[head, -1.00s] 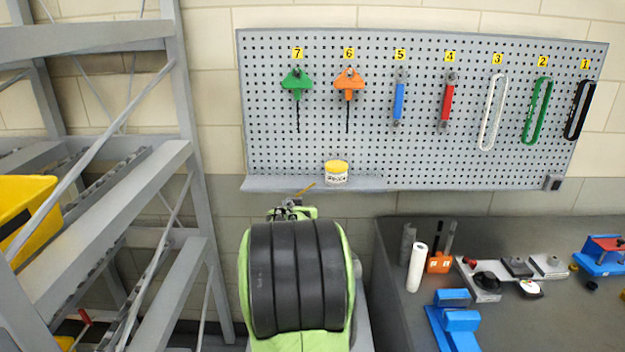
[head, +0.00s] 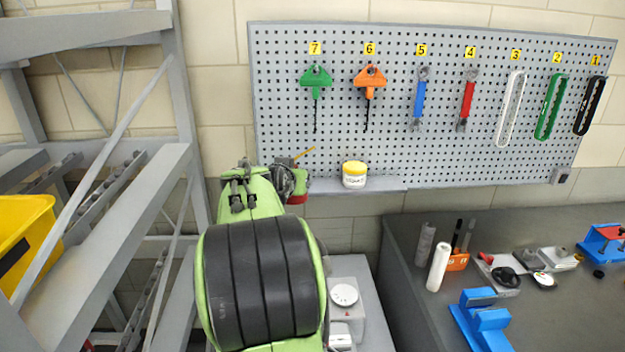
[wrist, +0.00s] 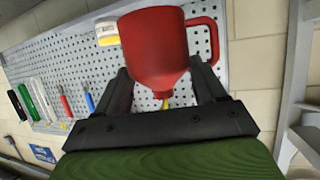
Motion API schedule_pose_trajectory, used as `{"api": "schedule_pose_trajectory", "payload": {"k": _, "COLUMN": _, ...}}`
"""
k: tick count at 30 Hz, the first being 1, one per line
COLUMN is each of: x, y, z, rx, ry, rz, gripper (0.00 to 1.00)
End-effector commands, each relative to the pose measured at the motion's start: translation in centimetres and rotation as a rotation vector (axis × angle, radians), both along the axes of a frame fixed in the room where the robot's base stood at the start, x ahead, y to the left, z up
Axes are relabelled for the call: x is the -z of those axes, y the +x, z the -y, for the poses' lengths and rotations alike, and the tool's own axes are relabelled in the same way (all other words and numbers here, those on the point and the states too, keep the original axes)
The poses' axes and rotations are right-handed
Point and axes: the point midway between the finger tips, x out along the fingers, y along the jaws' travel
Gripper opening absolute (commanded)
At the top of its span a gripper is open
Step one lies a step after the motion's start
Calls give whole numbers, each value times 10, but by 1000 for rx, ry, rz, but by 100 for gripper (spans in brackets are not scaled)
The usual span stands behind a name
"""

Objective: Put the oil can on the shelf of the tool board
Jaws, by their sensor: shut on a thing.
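The red oil can (wrist: 155,48) fills the upper middle of the wrist view, with a loop handle on its right. My gripper (wrist: 163,82) is shut on it, one finger on each side. In the head view the can's red body (head: 298,199) and thin brass spout (head: 304,153) show just past my arm, at the left end of the shelf. My arm hides most of the can there. The grey shelf (head: 393,184) runs along the bottom left of the tool board (head: 400,150). I cannot tell whether the can touches the shelf.
A white tub with a yellow lid (head: 355,175) stands on the shelf, right of the can. Tools hang on the board above. A grey rack with a yellow bin (head: 22,232) stands at the left, and a cluttered dark bench (head: 405,285) at the right.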

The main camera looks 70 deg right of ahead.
Motion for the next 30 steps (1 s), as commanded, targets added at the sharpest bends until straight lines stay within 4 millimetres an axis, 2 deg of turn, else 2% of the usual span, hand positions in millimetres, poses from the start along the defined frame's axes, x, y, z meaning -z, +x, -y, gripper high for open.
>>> {"api": "schedule_pose_trajectory", "payload": {"k": 18, "x": -5, "y": 65, "z": 130, "rx": 2, "ry": -1, "rz": 0, "gripper": 24}}
{"api": "schedule_pose_trajectory", "payload": {"k": 27, "x": -4, "y": 86, "z": 171, "rx": 1, "ry": -2, "rz": 0, "gripper": 24}}
{"api": "schedule_pose_trajectory", "payload": {"k": 30, "x": 19, "y": 84, "z": 169, "rx": 1, "ry": 3, "rz": -2, "gripper": 24}}
